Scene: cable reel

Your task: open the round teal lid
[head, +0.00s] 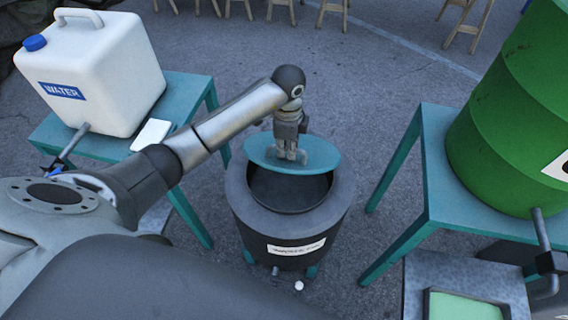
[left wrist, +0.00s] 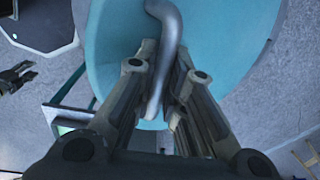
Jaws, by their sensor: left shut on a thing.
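The round teal lid (head: 322,156) is raised and tilted over the dark round bin (head: 335,215), whose front opening shows below it. My left gripper (head: 291,155) is shut on the lid's grey curved handle. In the left wrist view, the handle (left wrist: 170,35) runs down between the fingers of my left gripper (left wrist: 168,112), with the teal lid (left wrist: 225,45) behind. The lid's far edge against the bin is hidden. A small dark jaw-like shape at the left edge of the wrist view seems to be my right gripper (left wrist: 17,78); its opening is unclear.
A white water canister (head: 100,75) stands on a teal table (head: 190,95) at left. A green drum (head: 510,120) with a tap stands on another teal table (head: 432,150) at right. A grey stand with a green basin (head: 465,305) is at lower right. Wooden stool legs show behind.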

